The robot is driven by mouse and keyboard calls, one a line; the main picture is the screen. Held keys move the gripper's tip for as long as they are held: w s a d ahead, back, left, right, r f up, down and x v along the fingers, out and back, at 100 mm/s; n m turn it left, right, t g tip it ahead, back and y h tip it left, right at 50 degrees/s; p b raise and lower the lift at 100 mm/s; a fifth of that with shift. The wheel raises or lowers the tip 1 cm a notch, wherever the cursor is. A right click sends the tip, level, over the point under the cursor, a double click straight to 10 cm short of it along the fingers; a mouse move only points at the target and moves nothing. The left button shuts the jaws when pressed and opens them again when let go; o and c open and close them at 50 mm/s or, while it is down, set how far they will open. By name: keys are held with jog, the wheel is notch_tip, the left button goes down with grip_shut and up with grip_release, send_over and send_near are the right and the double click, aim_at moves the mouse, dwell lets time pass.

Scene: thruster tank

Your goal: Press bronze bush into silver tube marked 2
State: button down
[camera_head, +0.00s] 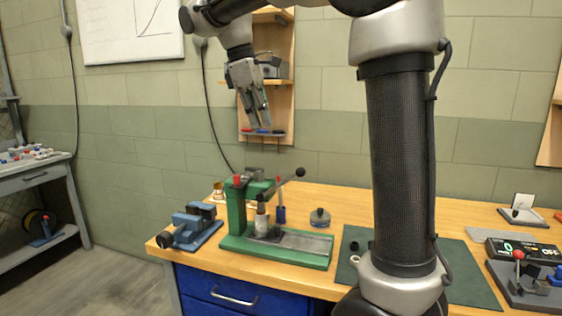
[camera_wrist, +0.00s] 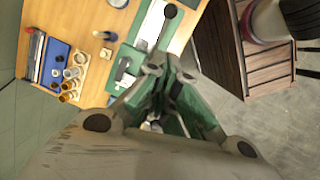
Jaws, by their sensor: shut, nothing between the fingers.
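My gripper (camera_head: 262,122) hangs fingers-down in the air above and behind the green press (camera_head: 236,214); it is shut and empty. Its fingers also show in the wrist view (camera_wrist: 163,65). The press has a lever with a black knob (camera_head: 300,172), also in the wrist view (camera_wrist: 170,11). A short silver cylinder (camera_head: 261,217) stands upright at the press; I cannot read a mark on it. Small bronze-coloured rings (camera_wrist: 66,97) sit in a pale holder (camera_wrist: 80,58) on the bench. I cannot tell which is the task's bush, or whether one is at the cylinder.
A blue vise (camera_head: 195,224) stands left of the press. A blue-based upright tool (camera_head: 280,212) and a round grey pot (camera_head: 320,217) stand behind it. A dark green mat (camera_head: 470,275) lies on the right. A wooden shelf rack (camera_head: 285,50) on the wall is near my gripper.

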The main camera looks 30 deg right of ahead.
send_near(280, 185)
jog(key=shift+s+d+f, duration=0.45)
jog(key=shift+d+f, duration=0.2)
jog(key=shift+d, duration=0.15)
jog(key=shift+s+d+f, duration=0.5)
jog(key=shift+d+f, duration=0.1)
jog(key=shift+d, duration=0.2)
jog(key=shift+s+d+f+t+y, duration=0.5)
jog(key=shift+s+d+f, duration=0.3)
jog(key=shift+s+f, duration=0.1)
